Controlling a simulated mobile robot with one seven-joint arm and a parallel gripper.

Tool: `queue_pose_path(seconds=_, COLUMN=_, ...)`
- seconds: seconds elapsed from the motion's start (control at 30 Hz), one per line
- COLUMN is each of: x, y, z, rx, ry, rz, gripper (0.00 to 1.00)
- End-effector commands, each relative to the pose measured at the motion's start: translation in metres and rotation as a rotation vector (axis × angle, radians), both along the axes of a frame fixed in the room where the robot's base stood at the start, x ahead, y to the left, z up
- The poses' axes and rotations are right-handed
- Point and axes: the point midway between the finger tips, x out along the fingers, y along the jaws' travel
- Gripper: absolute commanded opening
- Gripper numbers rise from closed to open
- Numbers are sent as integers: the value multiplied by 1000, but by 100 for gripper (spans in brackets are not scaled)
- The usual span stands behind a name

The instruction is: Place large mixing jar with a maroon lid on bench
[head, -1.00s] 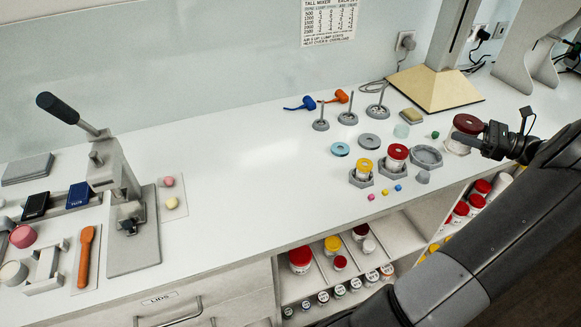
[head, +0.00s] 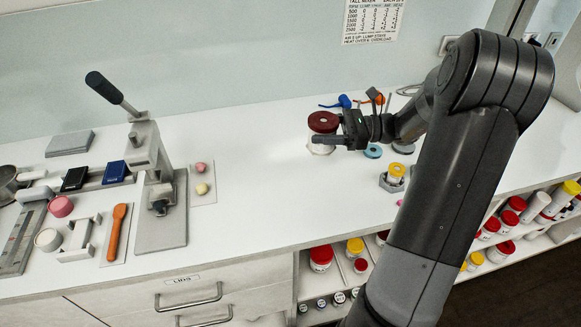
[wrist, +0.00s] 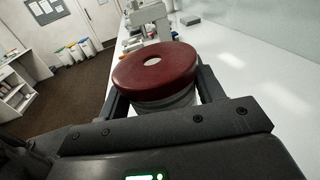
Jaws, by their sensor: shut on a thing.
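The large mixing jar (head: 322,148) is a white jar with a wide maroon lid (head: 323,122) that has a pale disc in its middle. It is upright, at the middle of the bench (head: 262,190). My gripper (head: 328,141) comes from the right and is shut on the jar below the lid. In the wrist view the maroon lid (wrist: 155,76) fills the middle, with a finger on each side of the jar. I cannot tell whether the jar's base touches the bench.
A lever press (head: 150,160) stands to the left, with an orange-handled tool (head: 118,235) before it. A yellow-lidded jar (head: 396,171) sits in a grey holder to the right. Shelves below hold several jars (head: 321,258).

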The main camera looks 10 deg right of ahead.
Motion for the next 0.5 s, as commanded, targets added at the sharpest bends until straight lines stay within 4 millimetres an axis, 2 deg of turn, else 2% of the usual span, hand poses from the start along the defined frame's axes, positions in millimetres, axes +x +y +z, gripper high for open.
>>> queue_pose_path(seconds=0.03, x=-2, y=14, z=0, rx=-1, ry=1, rz=21, gripper=4)
queue_pose_path(seconds=0.1, x=-5, y=27, z=0, rx=-2, ry=0, rz=40, gripper=4)
queue_pose_path(seconds=0.27, x=-6, y=45, z=-4, rx=-2, ry=1, rz=62, gripper=4)
queue_pose_path(seconds=0.5, x=12, y=90, z=-33, rx=1, ry=4, rz=66, gripper=4)
